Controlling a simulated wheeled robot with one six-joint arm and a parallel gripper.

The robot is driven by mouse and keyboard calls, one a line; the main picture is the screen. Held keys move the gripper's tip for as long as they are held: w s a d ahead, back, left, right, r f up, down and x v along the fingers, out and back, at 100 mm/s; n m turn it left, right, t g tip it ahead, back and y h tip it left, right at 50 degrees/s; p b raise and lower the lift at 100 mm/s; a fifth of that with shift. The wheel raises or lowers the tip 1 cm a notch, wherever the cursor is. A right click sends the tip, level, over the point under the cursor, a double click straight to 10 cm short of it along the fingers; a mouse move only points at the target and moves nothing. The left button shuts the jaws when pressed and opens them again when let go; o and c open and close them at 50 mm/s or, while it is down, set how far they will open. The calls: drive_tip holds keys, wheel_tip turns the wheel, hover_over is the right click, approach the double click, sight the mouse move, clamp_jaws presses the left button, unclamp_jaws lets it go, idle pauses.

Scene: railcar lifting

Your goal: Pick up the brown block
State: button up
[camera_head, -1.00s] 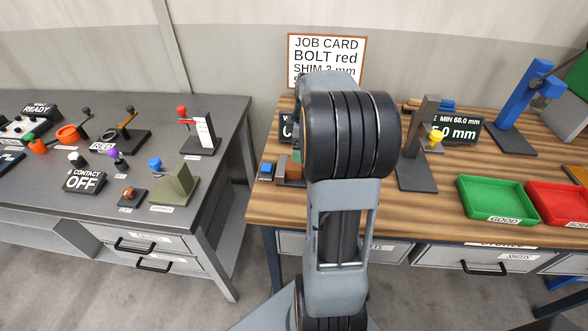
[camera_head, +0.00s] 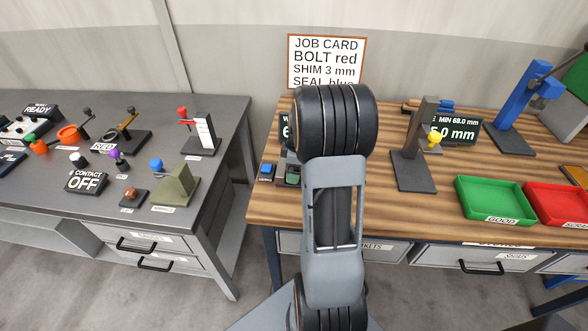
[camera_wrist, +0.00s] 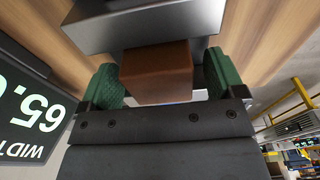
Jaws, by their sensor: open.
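The brown block (camera_wrist: 157,72) shows in the wrist view between the two green finger pads of my gripper (camera_wrist: 160,82). My gripper is open, with a pad on each side of the block. In the head view my arm covers the block, and most of my gripper is hidden there.
A dark display (camera_wrist: 30,110) reading 65.0, upside down, stands left in the wrist view. The wooden bench (camera_head: 465,205) holds a grey stand (camera_head: 412,172), a green tray (camera_head: 494,199) and a red tray (camera_head: 555,204). A grey bench (camera_head: 60,205) with several controls stands at left.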

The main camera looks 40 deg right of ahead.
drive_tip(key=shift+c, duration=0.2)
drive_tip(key=c, duration=1.1)
